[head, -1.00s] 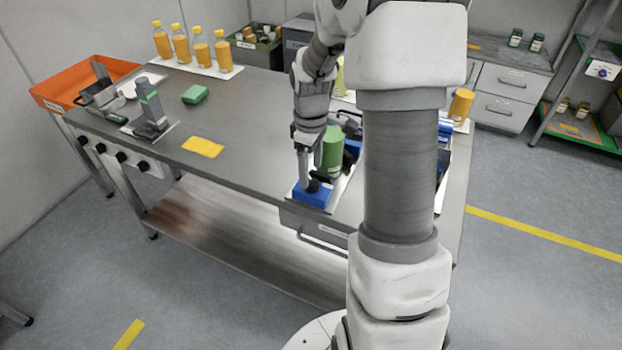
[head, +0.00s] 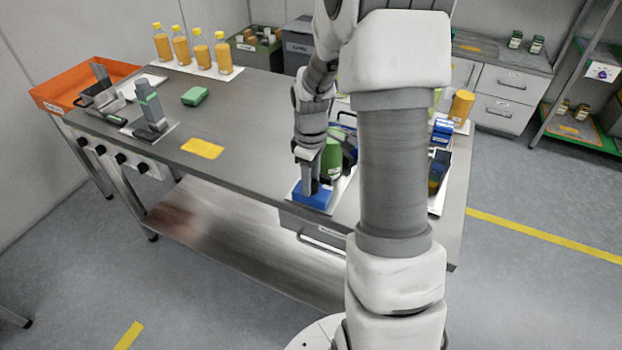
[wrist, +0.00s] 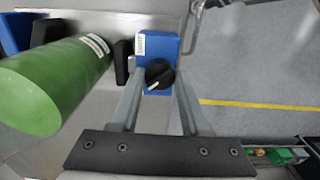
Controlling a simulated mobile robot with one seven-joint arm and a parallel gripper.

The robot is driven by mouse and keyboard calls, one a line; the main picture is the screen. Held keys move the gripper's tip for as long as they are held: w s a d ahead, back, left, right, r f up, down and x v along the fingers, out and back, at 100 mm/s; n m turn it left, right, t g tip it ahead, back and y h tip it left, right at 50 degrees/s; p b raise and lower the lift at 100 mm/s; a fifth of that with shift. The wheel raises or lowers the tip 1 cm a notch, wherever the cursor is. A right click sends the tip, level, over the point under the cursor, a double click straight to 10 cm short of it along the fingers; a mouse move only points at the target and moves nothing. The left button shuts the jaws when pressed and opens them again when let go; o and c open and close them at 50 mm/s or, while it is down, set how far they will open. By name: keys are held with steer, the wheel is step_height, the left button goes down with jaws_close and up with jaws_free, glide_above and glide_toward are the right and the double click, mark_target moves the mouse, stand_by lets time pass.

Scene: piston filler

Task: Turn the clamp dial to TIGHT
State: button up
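The clamp dial (wrist: 158,74) is a round black knob on a blue block (wrist: 160,45) that carries a small white label. In the wrist view a white mark on the dial points down and slightly left; the label is too small to read. The blue block also shows in the head view (head: 312,201) near the front edge of the table, with the dial hidden there. My gripper (head: 312,187) points down over the block. In the wrist view its two fingers stand on either side of the dial, with visible gaps.
A green cylinder (wrist: 50,85) stands close beside the block, with a black part (wrist: 122,62) between them. Bottles (head: 201,50) stand at the back. The table's middle is mostly clear.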

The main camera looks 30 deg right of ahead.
jaws_close()
steer(key=shift+m, duration=0.3)
steer(key=m, duration=1.2)
steer(key=shift+d+m+p, duration=0.1)
steer(key=shift+m+p, duration=0.55)
steer(key=shift+m, duration=1.95)
steer(key=o, duration=0.7)
jaws_free()
